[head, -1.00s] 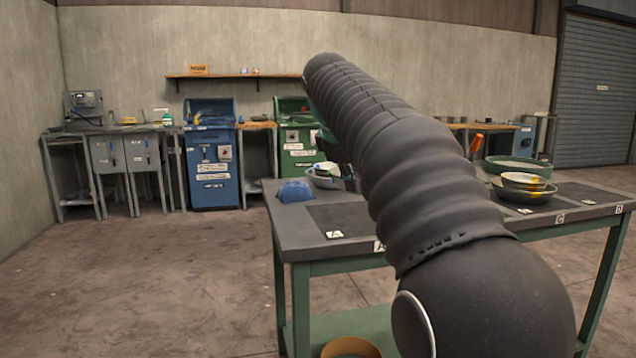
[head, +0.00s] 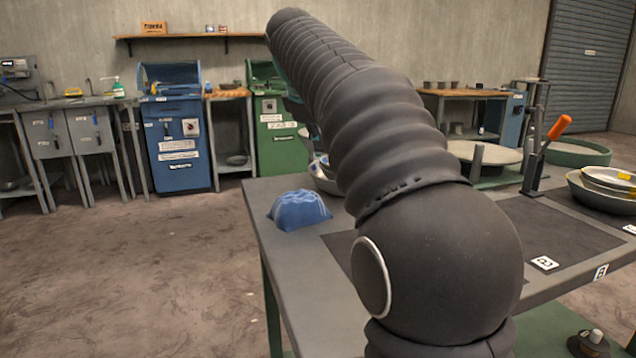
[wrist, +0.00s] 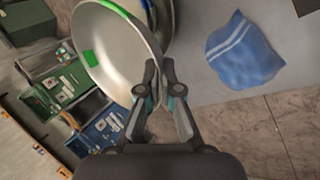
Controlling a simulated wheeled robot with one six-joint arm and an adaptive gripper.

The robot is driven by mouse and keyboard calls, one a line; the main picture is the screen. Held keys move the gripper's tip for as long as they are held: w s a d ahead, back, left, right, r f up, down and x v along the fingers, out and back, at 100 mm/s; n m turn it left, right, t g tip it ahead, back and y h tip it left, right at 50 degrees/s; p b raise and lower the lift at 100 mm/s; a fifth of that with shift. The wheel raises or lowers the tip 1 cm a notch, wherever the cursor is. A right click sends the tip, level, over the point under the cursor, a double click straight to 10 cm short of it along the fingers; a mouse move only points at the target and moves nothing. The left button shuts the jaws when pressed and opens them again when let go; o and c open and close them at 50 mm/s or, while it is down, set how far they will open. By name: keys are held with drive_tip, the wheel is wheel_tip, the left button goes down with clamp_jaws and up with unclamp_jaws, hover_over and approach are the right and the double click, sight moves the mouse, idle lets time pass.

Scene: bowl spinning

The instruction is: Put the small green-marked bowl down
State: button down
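The small green-marked bowl (wrist: 118,55) shows large in the wrist view, pale grey inside, tilted steeply, with a green patch and a green stretch on its rim. My gripper (wrist: 160,70) is shut on its rim, with one fingertip on each side. Part of another bowl (wrist: 165,20) shows behind it in the wrist view. In the head view my arm hides my gripper and most of what lies beyond. Only the edge of a pale bowl (head: 324,178) shows beside the arm, on the left part of the table (head: 285,258).
A folded blue cloth (head: 298,210) lies near the table's left edge; it also shows in the wrist view (wrist: 243,50). Yellow-marked bowls (head: 610,180) sit nested at the right. An orange-handled lever (head: 556,130) stands near a pale round disc (head: 484,152). A dark mat (head: 560,235) is bare.

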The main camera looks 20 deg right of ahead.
drive_tip(key=w+a+f, duration=0.1)
drive_tip(key=a+f, duration=0.1)
drive_tip(key=a, duration=0.1)
drive_tip(key=w+a+f+b, duration=0.1)
drive_tip(key=w+a+f, duration=0.1)
drive_tip(key=a, duration=0.2)
drive_tip(key=w+a+f, duration=0.2)
drive_tip(key=a+f, duration=0.1)
drive_tip(key=shift+w+a, duration=0.2)
drive_tip(key=shift+a, duration=0.1)
drive_tip(key=shift+f+b, duration=0.85)
drive_tip(key=shift+f, duration=1.15)
drive_tip(key=shift+f, duration=0.15)
drive_tip(key=c, duration=1.3)
unclamp_jaws()
